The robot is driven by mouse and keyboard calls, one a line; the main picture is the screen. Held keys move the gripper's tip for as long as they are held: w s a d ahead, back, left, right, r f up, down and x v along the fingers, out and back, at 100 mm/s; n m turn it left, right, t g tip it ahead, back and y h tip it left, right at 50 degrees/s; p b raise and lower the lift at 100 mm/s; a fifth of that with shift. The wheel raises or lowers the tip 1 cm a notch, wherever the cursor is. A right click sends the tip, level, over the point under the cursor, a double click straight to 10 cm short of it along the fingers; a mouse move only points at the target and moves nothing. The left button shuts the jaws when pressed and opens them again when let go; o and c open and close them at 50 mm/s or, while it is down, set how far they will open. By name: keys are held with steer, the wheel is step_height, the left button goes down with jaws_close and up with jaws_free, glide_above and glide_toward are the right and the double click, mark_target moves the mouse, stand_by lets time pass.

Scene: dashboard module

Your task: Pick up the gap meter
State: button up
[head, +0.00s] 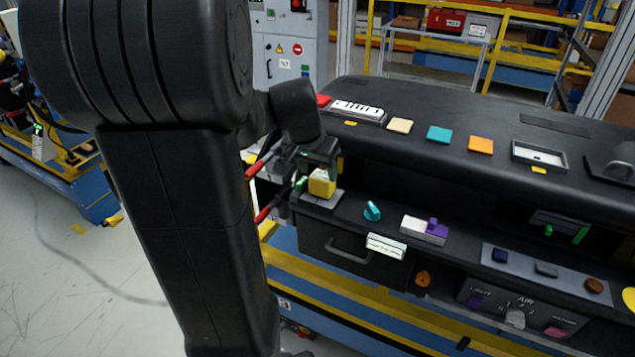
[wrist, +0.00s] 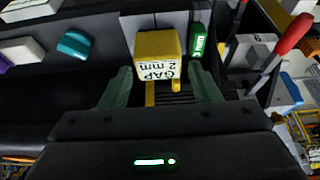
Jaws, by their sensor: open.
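The gap meter is a yellow block (wrist: 158,52) labelled "GAP 2 mm" in the wrist view, standing on a small grey plate. In the head view the yellow block (head: 321,183) sits at the left end of the dashboard's shelf. My gripper (wrist: 163,85) is open and empty, its two greenish fingers pointing at the block, one toward each side. The block lies just beyond the fingertips, and I cannot tell whether they touch it. In the head view my gripper (head: 318,160) is partly hidden by my own wrist, close above and behind the block.
Red-handled levers (wrist: 295,35) are farther right. A teal knob (head: 371,211) and a white-and-purple block (head: 425,229) lie along the shelf. The dashboard top (head: 465,110) overhangs the shelf. A drawer (head: 345,250) is below.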

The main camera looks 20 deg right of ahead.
mark_target(322, 175)
steer(key=shift+d+p+x, duration=0.15)
steer(key=shift+p+x, duration=0.2)
steer(key=shift+x, duration=1.15)
steer(key=shift+d+p+x, duration=0.15)
steer(key=shift+p+x, duration=0.15)
steer(key=shift+x, duration=1.2)
steer(key=shift+w+r, duration=0.15)
steer(key=c, duration=0.8)
steer(key=shift+r, duration=0.15)
